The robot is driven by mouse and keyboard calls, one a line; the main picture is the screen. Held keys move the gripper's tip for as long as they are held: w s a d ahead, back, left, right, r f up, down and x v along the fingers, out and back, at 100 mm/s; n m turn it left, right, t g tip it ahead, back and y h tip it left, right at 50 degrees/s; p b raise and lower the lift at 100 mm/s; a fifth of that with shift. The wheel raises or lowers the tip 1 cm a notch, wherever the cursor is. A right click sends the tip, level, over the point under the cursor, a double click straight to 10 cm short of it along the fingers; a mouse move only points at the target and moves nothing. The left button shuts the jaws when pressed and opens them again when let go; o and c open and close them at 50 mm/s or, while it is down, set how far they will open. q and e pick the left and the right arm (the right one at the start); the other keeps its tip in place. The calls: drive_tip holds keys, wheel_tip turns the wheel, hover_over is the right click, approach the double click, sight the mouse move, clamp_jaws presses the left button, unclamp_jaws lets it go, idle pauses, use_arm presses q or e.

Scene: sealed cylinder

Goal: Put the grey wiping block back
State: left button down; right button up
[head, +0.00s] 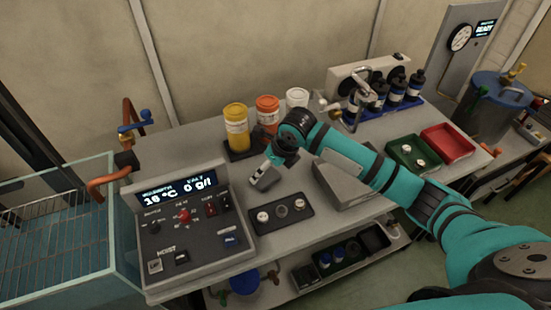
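My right arm reaches in from the right across the bench. Its gripper (268,172) points down and left, above the bench between the control box and the jars. A small light-grey blocky shape shows at its end. I cannot tell whether this is the grey wiping block or the gripper's own fingers, nor whether the fingers are open or shut. No other wiping block can be made out for sure. A dark tray (282,229) in front of the gripper holds two pale round pieces, with a dark round spot between them. My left gripper is not in view.
A control box (190,255) stands left, beside a glass tank (60,215). Yellow (236,128), orange (267,108) and white (297,97) containers stand behind. A grey bin (345,190) is partly under my arm. Green (406,165) and red (448,143) trays lie right.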

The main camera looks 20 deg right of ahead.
drive_tip(key=v, duration=0.6)
drive_tip(key=shift+r, duration=0.25)
drive_tip(key=shift+s, duration=0.1)
